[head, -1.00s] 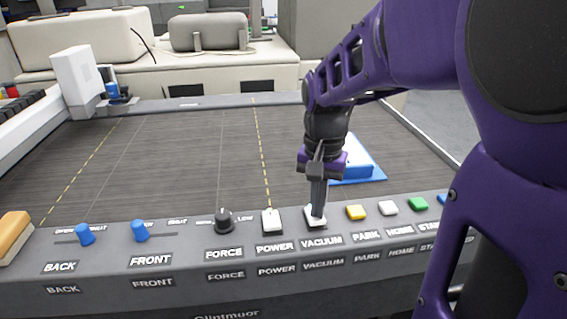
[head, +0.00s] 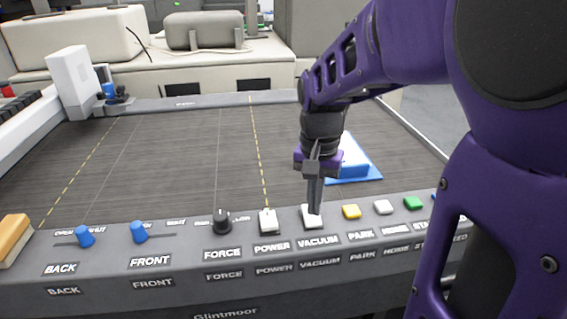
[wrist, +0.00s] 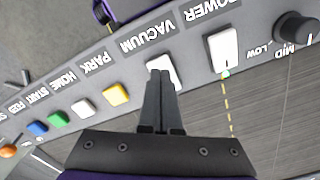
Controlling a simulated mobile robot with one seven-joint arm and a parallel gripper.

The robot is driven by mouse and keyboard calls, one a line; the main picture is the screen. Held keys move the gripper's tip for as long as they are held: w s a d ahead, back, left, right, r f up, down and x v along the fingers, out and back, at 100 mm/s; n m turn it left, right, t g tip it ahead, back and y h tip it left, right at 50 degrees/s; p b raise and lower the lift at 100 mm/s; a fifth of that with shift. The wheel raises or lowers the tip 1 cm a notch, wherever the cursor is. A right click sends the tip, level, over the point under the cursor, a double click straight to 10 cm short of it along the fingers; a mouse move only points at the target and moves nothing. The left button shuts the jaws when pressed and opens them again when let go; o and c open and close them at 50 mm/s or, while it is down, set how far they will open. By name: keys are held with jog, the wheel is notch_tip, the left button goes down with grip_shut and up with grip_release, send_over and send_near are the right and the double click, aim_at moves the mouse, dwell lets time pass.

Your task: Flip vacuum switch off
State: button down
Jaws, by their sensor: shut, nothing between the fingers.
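The white vacuum switch (head: 308,222) sits on the grey control panel above its VACUUM label. It also shows in the wrist view (wrist: 161,68), partly hidden behind my fingertips. My gripper (head: 314,207) is shut and empty, pointing down at the vacuum switch. In the wrist view my gripper's fingers (wrist: 161,75) lie together over the lower part of the switch. The tips look to be at or touching the switch; I cannot tell exact contact or how the rocker is tilted.
The white power switch (head: 268,221) and black force knob (head: 222,222) lie left. The yellow park button (head: 351,211), white home button (head: 383,207) and green button (head: 413,203) lie right.

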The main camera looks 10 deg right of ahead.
aim_at(312, 219)
notch_tip(312, 219, up, 5)
jog(key=p, duration=0.4)
jog(key=shift+r, duration=0.2)
jog(key=shift+a, duration=0.1)
